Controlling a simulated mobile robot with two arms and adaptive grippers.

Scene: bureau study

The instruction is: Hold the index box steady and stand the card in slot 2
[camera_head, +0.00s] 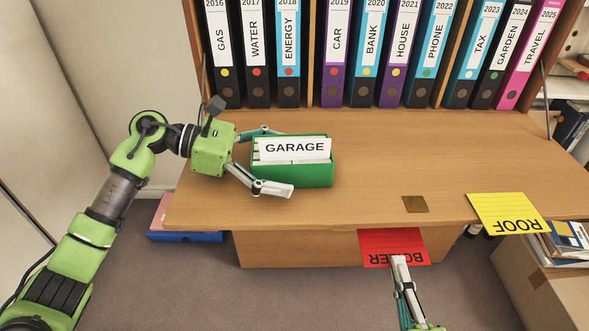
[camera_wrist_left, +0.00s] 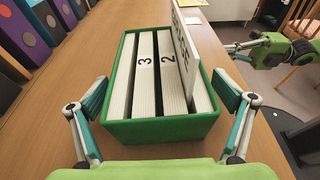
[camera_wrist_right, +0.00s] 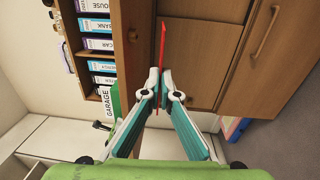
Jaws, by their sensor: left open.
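The green index box (camera_head: 318,176) stands on the desk with a white GARAGE card (camera_head: 292,148) upright in it. In the left wrist view the box (camera_wrist_left: 160,130) shows white dividers, with numbers 3 (camera_wrist_left: 144,61) and 2 (camera_wrist_left: 166,59) readable; the GARAGE card stands to the right of these. My left gripper (camera_head: 277,160) is open, its fingers on opposite sides of the box; contact is unclear. My right gripper (camera_head: 400,260) is shut on the red BOILER card (camera_head: 385,242), in front of the desk edge. The card is edge-on in the right wrist view (camera_wrist_right: 161,50).
A yellow ROOF card (camera_head: 508,212) lies at the desk's front right edge, partly overhanging. A small dark brown square (camera_head: 415,204) lies left of it. Upright binders (camera_head: 365,60) line the back. The desk between box and brown square is clear.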

